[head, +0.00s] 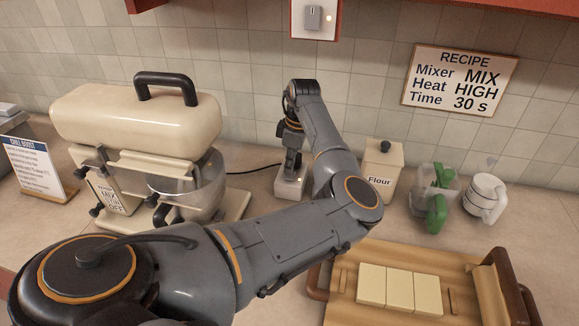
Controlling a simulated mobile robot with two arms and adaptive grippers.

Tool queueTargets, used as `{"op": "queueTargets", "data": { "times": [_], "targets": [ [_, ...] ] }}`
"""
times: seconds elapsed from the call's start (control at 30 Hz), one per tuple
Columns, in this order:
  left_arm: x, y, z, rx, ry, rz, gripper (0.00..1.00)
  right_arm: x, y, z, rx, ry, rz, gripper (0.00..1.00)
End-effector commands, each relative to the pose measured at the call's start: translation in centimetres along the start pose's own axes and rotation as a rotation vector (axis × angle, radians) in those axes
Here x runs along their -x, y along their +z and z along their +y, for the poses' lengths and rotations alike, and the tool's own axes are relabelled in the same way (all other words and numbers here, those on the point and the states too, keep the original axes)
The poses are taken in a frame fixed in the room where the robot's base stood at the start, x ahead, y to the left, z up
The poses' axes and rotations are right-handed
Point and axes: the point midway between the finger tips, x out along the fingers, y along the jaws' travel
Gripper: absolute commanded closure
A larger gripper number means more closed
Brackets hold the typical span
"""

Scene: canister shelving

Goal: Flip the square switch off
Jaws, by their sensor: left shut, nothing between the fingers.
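A small pale switch box (289,188) stands on the counter beside the mixer, with a small orange light on it. My left gripper (292,170) points down over this box, its fingers shut and empty. The fingertips are at the top of the box and cover most of it, so I cannot tell whether they touch or how its switch is set. My right gripper is not in view.
A cream mixer (140,120) with a glass bowl stands left of the box; a black cable runs between them. A flour canister (383,170), green-handled cup (437,190) and white mug (485,197) stand right. A wooden tray (345,307) holds pale blocks in front.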

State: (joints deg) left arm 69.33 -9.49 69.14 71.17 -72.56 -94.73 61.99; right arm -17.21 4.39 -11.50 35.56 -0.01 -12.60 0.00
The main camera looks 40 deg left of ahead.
Motion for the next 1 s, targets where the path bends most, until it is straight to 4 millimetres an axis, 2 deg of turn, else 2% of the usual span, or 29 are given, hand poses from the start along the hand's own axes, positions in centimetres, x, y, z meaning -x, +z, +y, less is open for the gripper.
{"op": "queueTargets", "data": {
  "times": [1.0],
  "targets": [
    [-0.82,0.11,0.0,0.0,0.0,0.001,1.0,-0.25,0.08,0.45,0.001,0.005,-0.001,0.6]
  ]
}}
